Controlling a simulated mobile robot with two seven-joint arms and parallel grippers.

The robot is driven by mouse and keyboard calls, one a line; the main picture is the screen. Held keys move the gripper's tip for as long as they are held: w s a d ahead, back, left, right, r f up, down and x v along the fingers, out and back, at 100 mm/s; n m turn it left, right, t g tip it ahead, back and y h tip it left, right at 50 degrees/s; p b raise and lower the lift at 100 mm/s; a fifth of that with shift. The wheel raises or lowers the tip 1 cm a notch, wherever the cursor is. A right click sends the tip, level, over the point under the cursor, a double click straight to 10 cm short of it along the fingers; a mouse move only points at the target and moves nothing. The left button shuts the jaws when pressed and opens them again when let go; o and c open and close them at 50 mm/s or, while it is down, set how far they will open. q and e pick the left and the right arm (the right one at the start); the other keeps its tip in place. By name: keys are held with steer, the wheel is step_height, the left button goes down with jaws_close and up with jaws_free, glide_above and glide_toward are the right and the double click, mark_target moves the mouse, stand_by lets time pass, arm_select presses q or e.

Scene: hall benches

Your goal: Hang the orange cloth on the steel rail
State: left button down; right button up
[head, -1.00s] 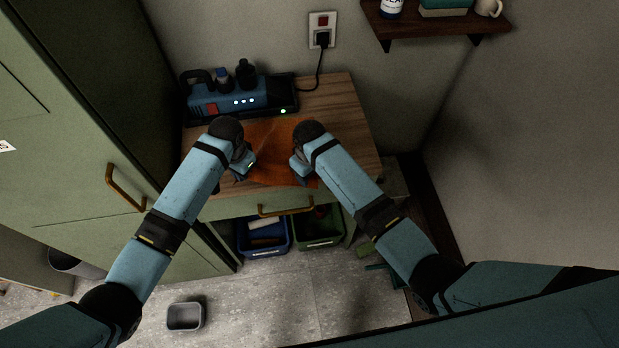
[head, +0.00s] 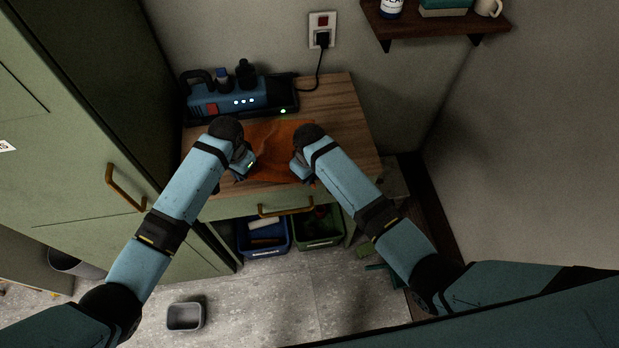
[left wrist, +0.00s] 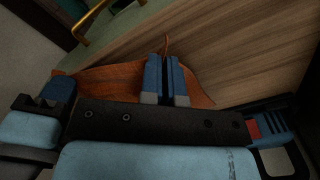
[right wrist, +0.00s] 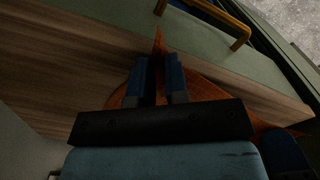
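The orange cloth (head: 275,150) lies spread on the wooden bench top, between and under my two grippers. My left gripper (head: 243,172) is at its left part; in the left wrist view its fingers (left wrist: 164,75) are close together with a thin ridge of the cloth (left wrist: 105,82) between them. My right gripper (head: 300,176) is at the cloth's right part; in the right wrist view a gap shows between its fingers (right wrist: 158,75), with a peak of the cloth (right wrist: 217,97) rising in line with it. No steel rail can be made out.
A blue device (head: 228,98) with bottles stands at the back of the bench top (head: 335,100), plugged into a wall socket (head: 322,30). Below are a blue bin (head: 262,250) and a green bin (head: 320,243). A green cabinet (head: 75,130) stands left; a grey tub (head: 184,316) is on the floor.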

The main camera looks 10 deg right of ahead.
jaws_close()
steer(key=shift+r, duration=2.5)
